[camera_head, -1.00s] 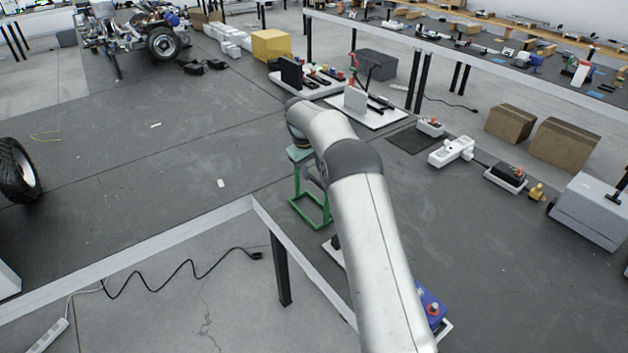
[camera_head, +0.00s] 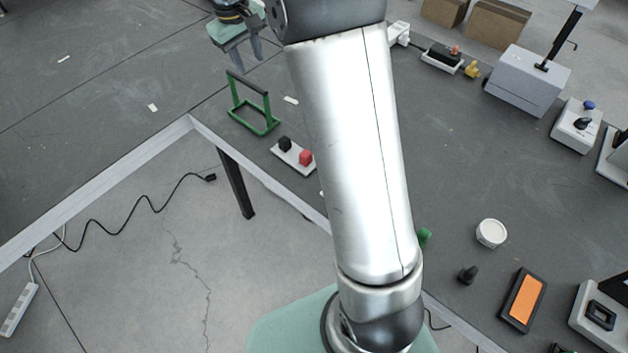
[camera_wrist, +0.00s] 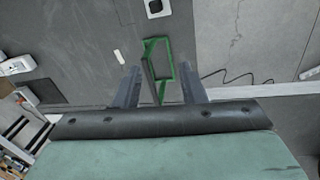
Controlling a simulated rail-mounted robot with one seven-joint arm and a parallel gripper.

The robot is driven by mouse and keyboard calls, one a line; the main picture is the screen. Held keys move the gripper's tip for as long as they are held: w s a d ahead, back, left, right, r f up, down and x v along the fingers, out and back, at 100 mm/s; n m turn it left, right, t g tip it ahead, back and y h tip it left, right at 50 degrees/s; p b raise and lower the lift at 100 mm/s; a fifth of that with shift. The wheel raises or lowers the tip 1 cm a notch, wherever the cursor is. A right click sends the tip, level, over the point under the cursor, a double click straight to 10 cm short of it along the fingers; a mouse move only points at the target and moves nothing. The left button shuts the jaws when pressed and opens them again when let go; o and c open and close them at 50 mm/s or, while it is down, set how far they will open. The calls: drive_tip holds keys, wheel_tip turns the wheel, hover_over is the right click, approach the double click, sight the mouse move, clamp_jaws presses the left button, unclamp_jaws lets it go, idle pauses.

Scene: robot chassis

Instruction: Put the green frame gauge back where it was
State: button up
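The green frame gauge (camera_head: 268,108) stands upright on the dark table near its front edge, left of my arm in the head view. My gripper (camera_head: 249,64) is above and behind it in that picture, fingers pointing down, with a visible gap to the frame's top bar. In the wrist view, the green frame (camera_wrist: 171,60) shows beyond and between the two spread fingertips (camera_wrist: 160,68). The gripper is open and nothing is held. The gripper's upper part is cut off by the head view's top edge.
A grey box (camera_head: 527,82) and an orange-topped case (camera_head: 525,300) are on the right. The table left of the frame is mostly clear.

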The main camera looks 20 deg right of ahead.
drive_tip(key=s+f+m, duration=0.2)
drive_tip(key=s+f, duration=0.1)
drive_tip(key=s, duration=1.4)
drive_tip(key=s+d+f+m+y, duration=0.1)
drive_tip(key=s+f, duration=0.2)
drive_tip(key=s, duration=1.4)
drive_tip(key=shift+s+m+y, duration=0.15)
drive_tip(key=shift+m+y, duration=0.15)
drive_tip(key=shift+m, duration=0.1)
